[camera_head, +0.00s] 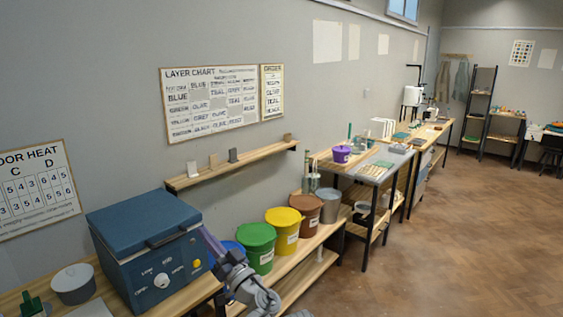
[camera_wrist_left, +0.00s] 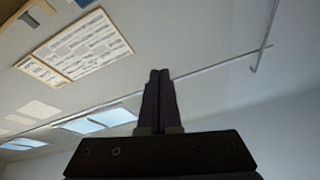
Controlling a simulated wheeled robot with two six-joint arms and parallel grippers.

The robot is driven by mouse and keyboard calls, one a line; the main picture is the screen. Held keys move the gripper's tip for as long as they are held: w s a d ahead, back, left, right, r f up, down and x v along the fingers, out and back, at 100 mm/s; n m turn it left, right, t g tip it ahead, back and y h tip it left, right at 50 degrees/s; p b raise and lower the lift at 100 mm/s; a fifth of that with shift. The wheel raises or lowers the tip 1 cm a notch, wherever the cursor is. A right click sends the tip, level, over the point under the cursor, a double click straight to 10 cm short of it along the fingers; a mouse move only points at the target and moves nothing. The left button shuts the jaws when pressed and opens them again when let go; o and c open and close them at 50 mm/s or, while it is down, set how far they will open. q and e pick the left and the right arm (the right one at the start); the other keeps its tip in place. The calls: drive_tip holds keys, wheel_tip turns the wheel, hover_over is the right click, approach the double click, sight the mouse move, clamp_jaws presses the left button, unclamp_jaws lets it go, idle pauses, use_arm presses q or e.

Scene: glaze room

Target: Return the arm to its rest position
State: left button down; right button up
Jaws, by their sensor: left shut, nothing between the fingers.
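My left gripper (camera_head: 208,236) is raised in the lower middle of the head view, in front of the blue kiln's right side and the row of buckets. In the left wrist view its two dark fingers (camera_wrist_left: 159,72) are pressed together with nothing between them. They point toward the upper wall and ceiling. My left arm's grey links show below the gripper at the bottom edge. My right gripper is not in view.
A blue kiln (camera_head: 150,248) stands on the wooden bench, close left of my gripper. A green bucket (camera_head: 257,247), a yellow bucket (camera_head: 284,231) and a brown bucket (camera_head: 307,209) line the low shelf. The floor (camera_head: 430,240) at right is clear.

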use_arm(q)
drive_tip(key=s+a+f+g+h, duration=0.35)
drive_tip(key=a+f+g, duration=0.45)
drive_tip(key=f, duration=0.5)
drive_tip(key=s+f+m+g+h, duration=0.2)
drive_tip(key=s+f+g+h, duration=0.25)
drive_tip(key=f, duration=0.65)
drive_tip(key=s+d+f+m+g+h, duration=0.1)
drive_tip(key=s+d+f+m+h, duration=0.1)
drive_tip(key=s+d, duration=0.2)
drive_tip(key=s+d+f+m+g+h, duration=0.1)
drive_tip(key=s+d+f+m+h, duration=0.1)
drive_tip(key=d, duration=0.8)
drive_tip(key=s+d+f+m+g+h, duration=0.1)
drive_tip(key=s+d+f+m+h, duration=0.1)
drive_tip(key=s+d, duration=0.4)
drive_tip(key=shift+d+m+h, duration=0.5)
drive_tip(key=shift+m+h, duration=0.3)
drive_tip(key=c, duration=1.6)
unclamp_jaws()
